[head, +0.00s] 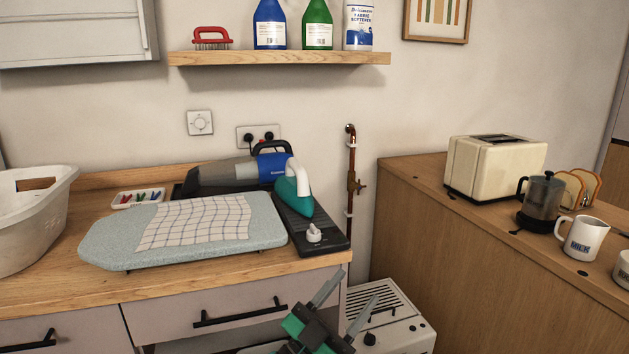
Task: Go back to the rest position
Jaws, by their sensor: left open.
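My left gripper (354,287) shows at the bottom centre, in front of the drawer front and a white appliance. Its two grey fingers are spread apart, with nothing between them. A green part shows at its base. It is apart from the worktop and the things on it. My right gripper is not in view.
A worktop (60,303) carries a white basket (30,222), a small ironing board (110,238) with a checked cloth (200,221), and an iron (291,196). The white appliance (408,336) stands low beside it. A wooden counter (450,262) at right holds a toaster (495,168).

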